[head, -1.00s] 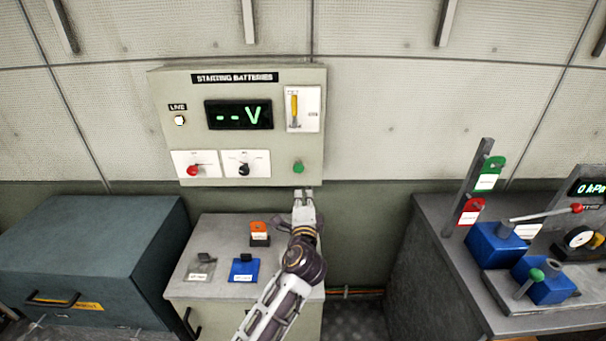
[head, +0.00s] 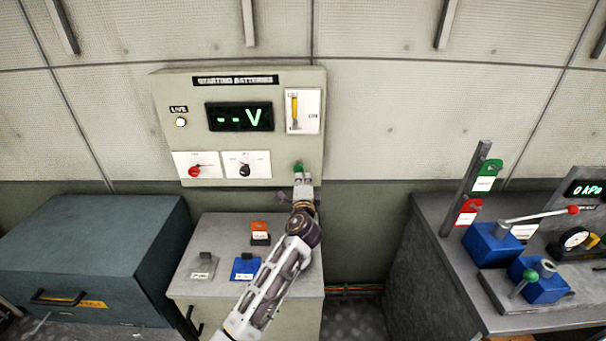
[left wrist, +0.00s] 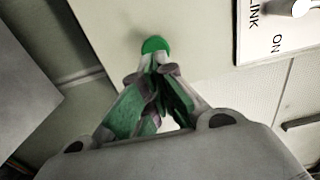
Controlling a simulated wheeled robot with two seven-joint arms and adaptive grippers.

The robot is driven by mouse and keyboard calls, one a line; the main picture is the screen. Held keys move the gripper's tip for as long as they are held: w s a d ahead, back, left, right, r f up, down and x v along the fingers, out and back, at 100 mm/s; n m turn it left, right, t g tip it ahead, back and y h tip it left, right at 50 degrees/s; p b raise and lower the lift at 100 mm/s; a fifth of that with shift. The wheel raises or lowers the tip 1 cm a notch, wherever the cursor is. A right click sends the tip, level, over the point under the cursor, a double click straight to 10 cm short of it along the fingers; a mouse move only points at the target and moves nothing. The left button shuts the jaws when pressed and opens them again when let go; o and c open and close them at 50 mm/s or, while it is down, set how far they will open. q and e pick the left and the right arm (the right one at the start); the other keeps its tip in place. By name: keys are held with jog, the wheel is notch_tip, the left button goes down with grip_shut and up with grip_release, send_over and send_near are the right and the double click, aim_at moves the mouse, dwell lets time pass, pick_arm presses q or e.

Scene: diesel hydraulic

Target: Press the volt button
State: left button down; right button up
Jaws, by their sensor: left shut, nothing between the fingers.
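The green round button (head: 298,167) sits at the lower right of the starting batteries panel (head: 222,88) on the wall. My left gripper (head: 302,176) is at the button, its fingertips just below and over its lower part. In the left wrist view the green button (left wrist: 155,45) shows right beyond the closed fingertips (left wrist: 157,66). I cannot tell whether they touch it. The panel's display (head: 239,116) reads "--V" in green. My right gripper is not in view.
The panel also carries a red knob (head: 194,171), a black knob (head: 245,171) and a yellow-handled switch (head: 295,110). Below is a cabinet with orange (head: 260,228) and blue (head: 246,267) items on top. A bench with blue blocks (head: 492,243) stands at right.

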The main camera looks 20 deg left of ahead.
aim_at(299, 167)
pick_arm(q)
jog(key=shift+x, duration=1.35)
